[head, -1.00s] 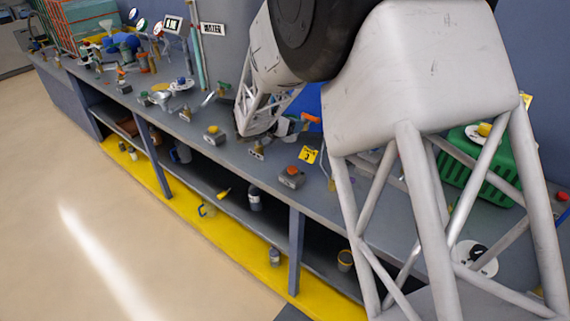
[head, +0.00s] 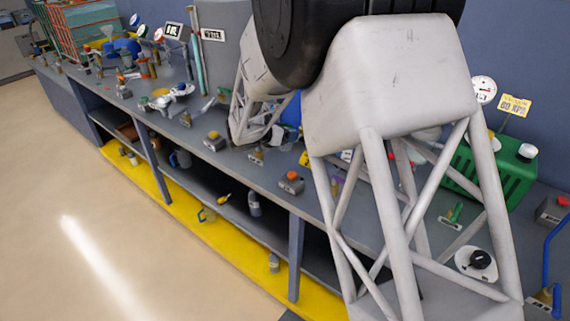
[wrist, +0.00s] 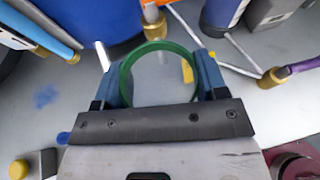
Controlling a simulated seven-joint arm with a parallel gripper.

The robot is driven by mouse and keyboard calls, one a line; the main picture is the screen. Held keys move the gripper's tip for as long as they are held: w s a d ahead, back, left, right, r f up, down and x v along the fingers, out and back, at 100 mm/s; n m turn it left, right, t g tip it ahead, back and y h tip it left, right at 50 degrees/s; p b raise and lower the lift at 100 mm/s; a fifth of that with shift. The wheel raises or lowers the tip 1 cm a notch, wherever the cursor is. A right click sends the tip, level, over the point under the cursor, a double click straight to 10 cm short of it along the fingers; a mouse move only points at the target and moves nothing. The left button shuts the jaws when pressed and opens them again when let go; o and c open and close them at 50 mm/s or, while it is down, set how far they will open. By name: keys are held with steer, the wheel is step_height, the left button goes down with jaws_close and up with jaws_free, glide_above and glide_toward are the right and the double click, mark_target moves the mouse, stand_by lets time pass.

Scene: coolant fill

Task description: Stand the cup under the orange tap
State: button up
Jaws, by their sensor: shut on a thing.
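In the wrist view my gripper (wrist: 162,82) is shut on the cup (wrist: 126,82), which shows as a green ring seen from above between the two blue fingers. Grey shows inside the ring; its depth and base cannot be made out. A brass tap end with an orange part above it, the orange tap (wrist: 153,24), is just beyond the cup's far rim. In the picture it is slightly left of the cup's middle and close to the rim; whether they touch cannot be told. In the head view my arm hides the gripper and cup.
A brass end with a light blue handle (wrist: 62,52) is left of the cup, and one with a purple handle (wrist: 273,78) is right. A large blue container (wrist: 85,20) stands behind. In the head view a green crate (head: 507,172) stands on the bench at right.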

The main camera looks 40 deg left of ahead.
steer(key=shift+f, duration=2.95)
steer(key=shift+f, duration=0.1)
steer(key=shift+f, duration=1.75)
steer(key=shift+f, duration=0.15)
steer(key=o, duration=0.9)
steer(key=shift+r, duration=0.2)
steer(key=v, duration=1.2)
